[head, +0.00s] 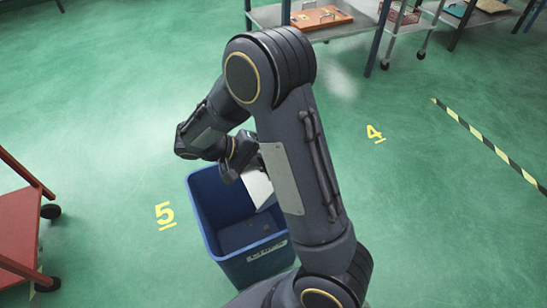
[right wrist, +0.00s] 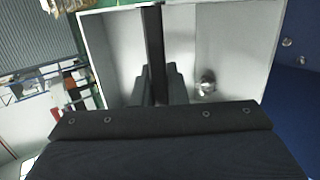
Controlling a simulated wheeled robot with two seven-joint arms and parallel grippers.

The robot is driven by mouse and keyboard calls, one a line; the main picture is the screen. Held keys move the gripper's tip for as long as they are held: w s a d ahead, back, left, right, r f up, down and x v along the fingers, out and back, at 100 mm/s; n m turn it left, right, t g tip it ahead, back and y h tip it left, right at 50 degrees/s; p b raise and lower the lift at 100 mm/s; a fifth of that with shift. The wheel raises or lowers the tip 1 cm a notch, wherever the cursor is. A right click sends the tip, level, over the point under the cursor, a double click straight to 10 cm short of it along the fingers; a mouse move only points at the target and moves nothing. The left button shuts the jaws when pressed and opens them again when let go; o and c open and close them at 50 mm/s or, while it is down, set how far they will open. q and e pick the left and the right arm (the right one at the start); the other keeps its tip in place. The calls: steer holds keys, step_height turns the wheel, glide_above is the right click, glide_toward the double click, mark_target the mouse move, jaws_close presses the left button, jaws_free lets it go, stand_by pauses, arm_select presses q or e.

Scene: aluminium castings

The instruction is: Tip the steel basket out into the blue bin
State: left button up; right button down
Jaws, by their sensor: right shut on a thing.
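The blue bin (head: 207,222) stands on the green floor below my right arm, open at the top. The steel basket (head: 259,189) is a pale shape over the bin's opening, partly hidden by my arm. My right gripper (head: 232,172) is shut on it. In the right wrist view the steel basket (right wrist: 232,50) shows its light grey inside, tilted, with one shiny rounded casting (right wrist: 207,85) in it. The blue bin (right wrist: 295,95) is at the right there, with a few small shiny pieces against the blue. My left gripper is not in view.
A red cart (head: 20,225) stands at the left. A grey shelf cart (head: 345,28) with a brown tray (head: 321,18) stands at the back. Yellow floor numbers 5 and 4 flank the bin, with open floor around it.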

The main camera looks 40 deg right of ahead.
steer(key=shift+w+a+r+h, duration=0.1)
steer(key=shift+a+h, duration=0.2)
steer(key=shift+a, duration=0.1)
steer(key=shift+a+r, duration=0.1)
steer(key=shift+r, duration=0.15)
step_height(320, 180, up, 3)
steer(key=p, duration=0.2)
steer(key=shift+f+p, duration=0.15)
steer(key=shift+p, duration=0.2)
step_height(320, 180, down, 3)
steer(key=shift+f+b, duration=0.1)
steer(key=shift+b, duration=1.1)
step_height(320, 180, up, 3)
steer(key=p, duration=0.3)
step_height(320, 180, down, 3)
steer(key=shift+f+b, duration=0.1)
steer(key=shift+b, duration=1.15)
step_height(320, 180, up, 3)
steer(key=p, duration=0.3)
steer(key=shift+r, duration=0.2)
step_height(320, 180, down, 4)
steer(key=b, duration=0.3)
steer(key=shift+r, duration=0.2)
steer(key=shift+r+p, duration=0.25)
steer(key=shift+p, duration=0.05)
